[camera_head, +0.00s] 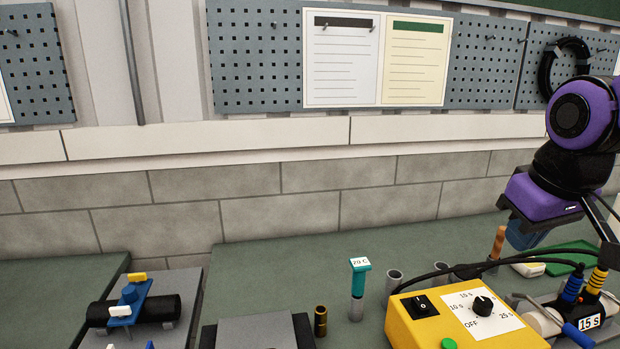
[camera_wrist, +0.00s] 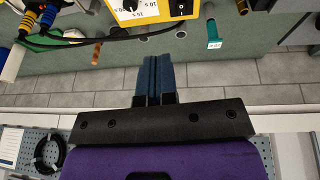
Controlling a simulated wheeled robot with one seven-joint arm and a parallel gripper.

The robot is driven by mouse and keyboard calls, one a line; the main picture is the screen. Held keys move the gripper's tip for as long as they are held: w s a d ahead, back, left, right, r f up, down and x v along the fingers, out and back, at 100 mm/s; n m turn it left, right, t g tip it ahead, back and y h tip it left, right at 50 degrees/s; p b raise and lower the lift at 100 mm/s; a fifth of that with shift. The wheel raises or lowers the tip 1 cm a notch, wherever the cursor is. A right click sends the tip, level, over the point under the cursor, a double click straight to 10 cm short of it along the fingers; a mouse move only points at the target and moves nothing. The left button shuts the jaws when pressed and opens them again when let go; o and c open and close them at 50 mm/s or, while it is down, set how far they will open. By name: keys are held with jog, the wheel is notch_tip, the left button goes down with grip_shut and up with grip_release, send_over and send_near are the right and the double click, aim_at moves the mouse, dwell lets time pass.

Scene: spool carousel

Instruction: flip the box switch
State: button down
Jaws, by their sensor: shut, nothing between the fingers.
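The yellow control box (camera_head: 400,318) stands on the bench at the lower right of the head view, cut off by the bottom edge. A black knob (camera_head: 482,305) on a white dial plate and a green button (camera_head: 449,343) share the face. In the wrist view the yellow box (camera_wrist: 150,14) and its switch (camera_wrist: 181,8) are at the top edge. My gripper (camera_wrist: 157,57) is shut and empty, its blue fingers together. In the head view my gripper (camera_head: 521,240) hangs behind and right of the box, apart from it.
Black cables arch over the box to blue and yellow plugs (camera_head: 571,289) by a "15 S" tag. A blue clamp with a black cylinder (camera_head: 160,309) is far left. A wall stands behind.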

jog(key=s+d+r+m+t, duration=0.1)
jog(key=s+r+m, duration=0.1)
jog(key=s, duration=0.5)
jog(key=shift+s+d, duration=0.2)
jog(key=shift+s, duration=0.1)
jog(key=shift+r, duration=0.1)
jog(key=n+g, duration=0.2)
jog(key=g, duration=0.3)
send_over(419, 296)
notch_tip(419, 296, down, 12)
jog(key=shift+w+r, duration=0.1)
notch_tip(419, 296, down, 14)
dwell(0.5)
